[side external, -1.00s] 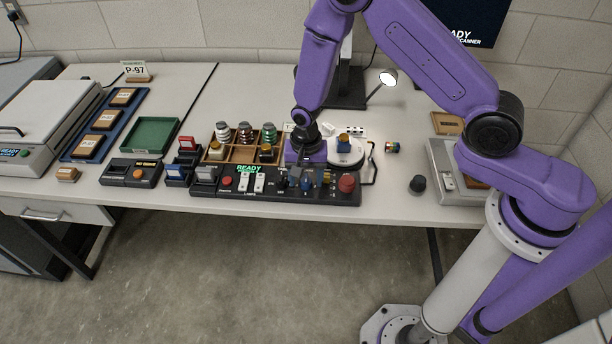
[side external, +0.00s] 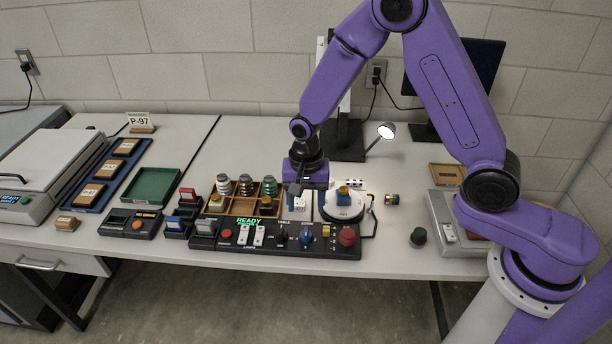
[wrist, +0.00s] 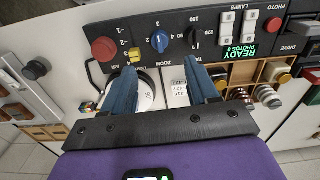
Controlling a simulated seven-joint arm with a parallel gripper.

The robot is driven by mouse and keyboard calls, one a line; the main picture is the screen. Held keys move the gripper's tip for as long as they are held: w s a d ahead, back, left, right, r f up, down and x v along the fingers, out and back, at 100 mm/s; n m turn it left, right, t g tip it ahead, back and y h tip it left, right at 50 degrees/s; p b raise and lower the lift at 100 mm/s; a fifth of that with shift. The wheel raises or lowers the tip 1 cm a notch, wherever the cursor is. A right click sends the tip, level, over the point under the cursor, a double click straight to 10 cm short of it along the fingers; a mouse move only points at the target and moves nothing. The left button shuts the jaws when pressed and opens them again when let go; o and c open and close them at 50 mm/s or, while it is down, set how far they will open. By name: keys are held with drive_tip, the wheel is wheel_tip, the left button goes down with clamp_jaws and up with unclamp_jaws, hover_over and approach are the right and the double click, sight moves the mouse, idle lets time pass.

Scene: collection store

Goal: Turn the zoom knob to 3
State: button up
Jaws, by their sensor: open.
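The zoom knob (side external: 305,236) is a round blue knob on the black control panel, and it also shows in the wrist view (wrist: 160,41) with the word ZOOM beside it. It carries a pale pointer mark, but I cannot tell surely which number it points to. My gripper (side external: 299,189) is above and behind the panel, clear of the knob. In the wrist view my gripper (wrist: 162,76) has two blue fingers spread apart with nothing between them. The knob lies beyond the fingertips, in line with the gap.
On the panel (side external: 280,251), a lever switch (side external: 327,232) and a red button (side external: 347,237) stand right of the knob. The black table knob (wrist: 196,37) is its other neighbour. Behind are a round white stage (side external: 342,207) and a wooden rack (side external: 240,208) of jars.

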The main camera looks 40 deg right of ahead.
wheel_tip(320, 180, up, 7)
idle(0.3)
drive_tip(key=shift+r, duration=0.1)
drive_tip(key=s+d+r+n, duration=0.2)
drive_tip(key=s+d+n, duration=0.1)
drive_tip(key=s+n, duration=0.4)
drive_tip(key=s+d+r+n, duration=0.3)
drive_tip(key=s+n, duration=0.4)
drive_tip(key=s, duration=0.4)
drive_tip(key=s+d+r+n, duration=0.3)
drive_tip(key=s+n, duration=0.4)
drive_tip(key=s, duration=0.2)
drive_tip(key=shift+d, duration=0.3)
idle(0.9)
